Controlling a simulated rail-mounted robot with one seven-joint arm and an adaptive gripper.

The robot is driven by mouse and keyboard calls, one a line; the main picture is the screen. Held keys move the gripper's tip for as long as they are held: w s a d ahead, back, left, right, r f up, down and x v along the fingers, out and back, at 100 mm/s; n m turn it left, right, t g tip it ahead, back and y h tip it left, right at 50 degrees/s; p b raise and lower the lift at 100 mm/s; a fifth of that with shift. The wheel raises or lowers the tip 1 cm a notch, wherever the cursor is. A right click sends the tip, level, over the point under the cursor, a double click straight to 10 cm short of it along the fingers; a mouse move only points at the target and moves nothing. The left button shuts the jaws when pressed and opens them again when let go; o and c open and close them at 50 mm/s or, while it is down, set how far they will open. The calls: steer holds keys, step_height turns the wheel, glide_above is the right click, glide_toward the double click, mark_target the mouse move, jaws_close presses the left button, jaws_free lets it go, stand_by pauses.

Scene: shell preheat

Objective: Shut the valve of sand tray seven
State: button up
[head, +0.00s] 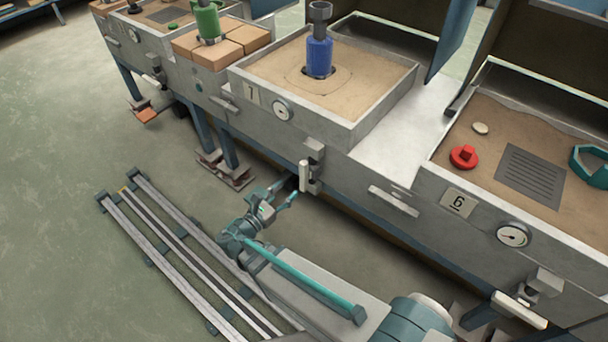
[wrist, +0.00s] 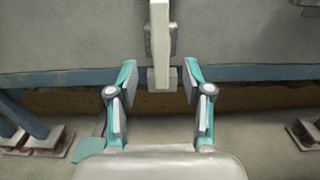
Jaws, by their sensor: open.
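Sand tray seven (head: 377,107) has a plate marked 7 (head: 251,93) and a round gauge on its front. Its valve (head: 314,150) is a grey block below the tray, with a pale bar handle (head: 304,176) standing upright. The handle also shows in the wrist view (wrist: 161,45), vertical, with its lower end between the fingertips in the picture. My gripper (head: 286,191) is open and empty, close to the handle's lower end. In the wrist view my gripper (wrist: 160,76) has one finger either side of the handle; I cannot tell whether the handle is within finger depth.
A blue canister (head: 319,58) stands in the sand of tray seven. Tray six, with its plate (head: 458,201), is at the right; its valve handle (head: 519,310) lies nearly level. A pale bar (head: 394,201) juts from the bench front between them. Floor rails (head: 180,244) lie left of my arm.

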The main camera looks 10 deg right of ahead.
mark_target(302, 176)
steer(key=b+x, duration=0.1)
steer(key=x, duration=0.8)
steer(key=shift+w+d, duration=0.1)
steer(key=shift+d, duration=0.1)
jaws_close()
